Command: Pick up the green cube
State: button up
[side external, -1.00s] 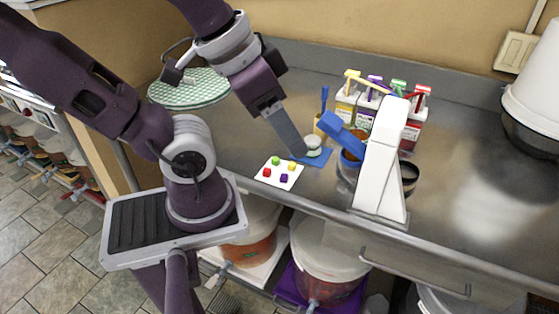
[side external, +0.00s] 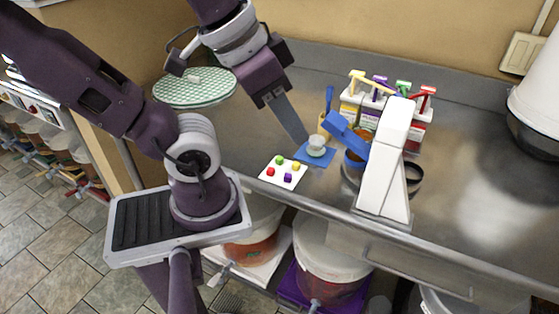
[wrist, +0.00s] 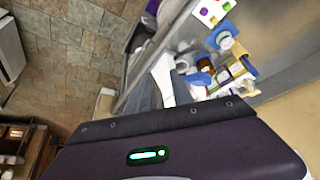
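The green cube (side external: 279,160) sits on a white card (side external: 274,171) on the steel counter, at its far-left part as seen in the side view. Red, yellow and purple cubes share the card. My gripper (side external: 303,139) is above the counter, right of and higher in the picture than the green cube, and apart from it. In the wrist view the card (wrist: 212,19) is partly cut off at the top edge, with the cubes very small. No held object is visible.
A blue mat (side external: 326,158) with a small pale cup (side external: 316,142) lies close to my gripper. A white stand (side external: 383,170) with a blue part rises to the right. Coloured-handled containers (side external: 417,112) stand behind.

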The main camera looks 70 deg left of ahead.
notch_tip(320, 180, up, 3)
jog(key=n+g, duration=0.6)
jog(key=n, duration=1.9)
send_over(281, 159)
jog(key=shift+m, duration=0.3)
notch_tip(281, 159, down, 28)
jog(key=shift+f, duration=0.2)
grip_shut()
